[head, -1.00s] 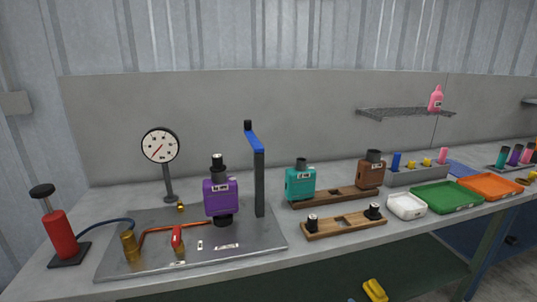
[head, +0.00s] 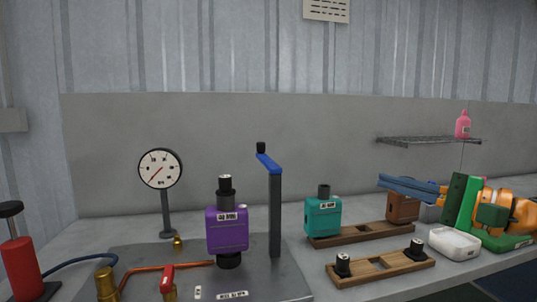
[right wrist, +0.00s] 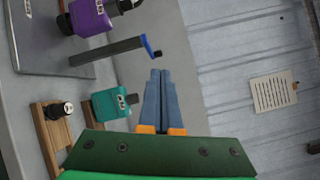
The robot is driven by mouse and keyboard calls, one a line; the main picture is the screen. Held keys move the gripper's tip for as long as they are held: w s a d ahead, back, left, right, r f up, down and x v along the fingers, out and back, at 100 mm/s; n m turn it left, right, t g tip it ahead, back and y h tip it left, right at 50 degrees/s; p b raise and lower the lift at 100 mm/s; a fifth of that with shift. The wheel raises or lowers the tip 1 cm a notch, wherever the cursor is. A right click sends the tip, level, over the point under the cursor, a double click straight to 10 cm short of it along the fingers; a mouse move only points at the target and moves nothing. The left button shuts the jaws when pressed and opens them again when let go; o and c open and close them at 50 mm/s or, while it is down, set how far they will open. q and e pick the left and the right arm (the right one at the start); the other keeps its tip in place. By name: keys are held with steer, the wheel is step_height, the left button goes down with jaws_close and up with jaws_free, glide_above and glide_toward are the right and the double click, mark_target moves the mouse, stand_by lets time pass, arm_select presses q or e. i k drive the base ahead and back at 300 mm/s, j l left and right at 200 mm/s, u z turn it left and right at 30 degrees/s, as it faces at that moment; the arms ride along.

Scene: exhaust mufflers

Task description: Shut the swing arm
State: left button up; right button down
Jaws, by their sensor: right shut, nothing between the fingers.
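The swing arm (head: 268,164) is a blue bar with a black knob, on top of a dark upright post (head: 275,215). It points back and slightly left, and is not over the purple muffler (head: 228,230), which stands upright on the metal plate left of the post. The swing arm also shows in the right wrist view (right wrist: 148,46), with the purple muffler (right wrist: 90,17) beyond it. My right gripper (head: 382,181) has come in from the right, with blue fingers shut and empty, in front of the brown muffler and well right of the swing arm. My left gripper is not in view.
A teal muffler (head: 323,217) and a brown muffler (head: 402,207) stand on a wooden rack (head: 360,234) between the post and my right gripper. A wooden block (head: 380,268) with black plugs lies in front. A gauge (head: 160,168) stands at the left.

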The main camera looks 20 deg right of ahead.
mark_target(272, 167)
steer(key=i, duration=1.15)
